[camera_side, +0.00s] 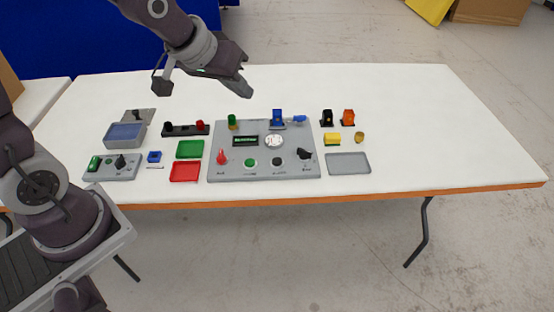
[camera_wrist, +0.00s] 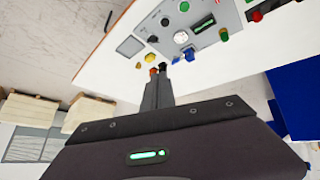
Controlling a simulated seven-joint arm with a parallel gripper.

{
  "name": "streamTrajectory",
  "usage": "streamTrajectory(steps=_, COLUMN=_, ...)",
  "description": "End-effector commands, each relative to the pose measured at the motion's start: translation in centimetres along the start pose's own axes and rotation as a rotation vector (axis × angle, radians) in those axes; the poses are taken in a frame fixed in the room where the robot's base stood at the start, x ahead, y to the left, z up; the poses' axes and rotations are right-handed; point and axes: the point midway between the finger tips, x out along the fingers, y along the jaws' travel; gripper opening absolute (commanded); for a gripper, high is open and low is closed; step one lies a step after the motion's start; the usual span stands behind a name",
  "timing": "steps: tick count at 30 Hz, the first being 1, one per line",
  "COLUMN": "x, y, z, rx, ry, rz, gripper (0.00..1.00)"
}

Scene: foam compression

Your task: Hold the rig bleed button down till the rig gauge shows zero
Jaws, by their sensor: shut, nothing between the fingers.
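The rig is a grey panel (camera_side: 222,172) in the middle of the table, also in the wrist view (camera_wrist: 205,15). Its round white gauge (camera_side: 274,141) also shows in the wrist view (camera_wrist: 180,38); its reading is too small to tell. A green button (camera_side: 250,162) and a black button (camera_side: 276,162) sit along its front, up and apart from any finger. Their labels are unreadable, so I cannot tell which is the bleed button. My gripper (camera_side: 246,93) is shut and empty, in the air above the table behind the panel. Its fingers (camera_wrist: 158,77) show in the wrist view.
The panel also carries a red control (camera_side: 221,157), a black lever (camera_side: 304,153), a green display (camera_side: 245,140) and a blue valve (camera_side: 278,116). Trays and small parts lie to its left; a grey tray (camera_side: 348,170), a yellow block (camera_side: 332,139) and black and orange pieces (camera_side: 348,117) to its right. The table's far right is clear.

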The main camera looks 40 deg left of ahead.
Motion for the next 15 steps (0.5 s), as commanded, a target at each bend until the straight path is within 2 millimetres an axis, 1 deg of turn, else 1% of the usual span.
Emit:
streamTrajectory(steps=1, x=2.5, y=-0.1, z=-0.2, rx=-0.037, ry=-0.004, rz=0.008, gripper=0.00)
streamTrajectory(steps=2, x=4.0, y=-0.1, z=-0.5, rx=-0.061, ry=0.005, rz=0.016, gripper=0.00)
streamTrajectory(steps=3, x=6.0, y=-0.1, z=-0.8, rx=-0.096, ry=0.015, rz=0.028, gripper=0.00)
streamTrajectory(steps=5, x=8.9, y=-0.2, z=-1.0, rx=-0.154, ry=0.032, rz=0.046, gripper=0.00)
streamTrajectory(steps=6, x=10.9, y=-0.3, z=-1.0, rx=-0.195, ry=0.043, rz=0.058, gripper=0.00)
streamTrajectory(steps=9, x=15.1, y=-0.7, z=-0.5, rx=-0.294, ry=0.071, rz=0.086, gripper=0.00)
streamTrajectory(steps=12, x=18.2, y=-1.2, z=0.2, rx=-0.381, ry=0.096, rz=0.107, gripper=0.00)
streamTrajectory(steps=15, x=20.1, y=-1.6, z=0.7, rx=-0.439, ry=0.116, rz=0.118, gripper=0.00)
